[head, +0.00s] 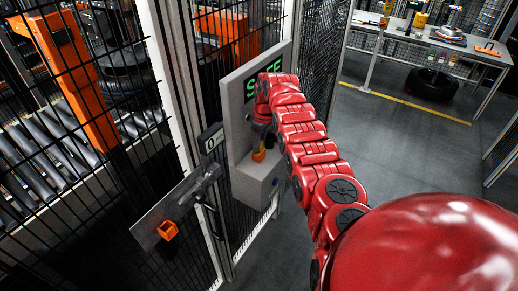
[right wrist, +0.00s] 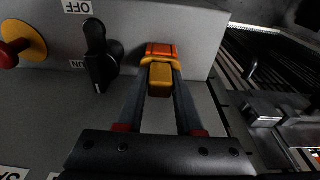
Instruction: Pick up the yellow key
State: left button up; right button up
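The yellow key (right wrist: 160,80) shows in the right wrist view with an orange part (right wrist: 159,50) behind it, at the edge of a grey control box. My right gripper (right wrist: 161,74) has its two dark fingers on either side of the key. Little or no gap shows between fingers and key, but I cannot tell whether they press on it. In the head view the right gripper (head: 262,138) points down in front of the box (head: 238,125), with a yellow-orange piece (head: 259,155) at its tips. My left gripper is not in view.
A black switch (right wrist: 100,55) and a red button on a yellow disc (right wrist: 14,48) are left of the key. A metal latch plate (head: 160,212) with an orange piece sticks out from the mesh fence. A table (head: 440,45) stands beyond open floor.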

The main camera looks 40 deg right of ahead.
grip_shut()
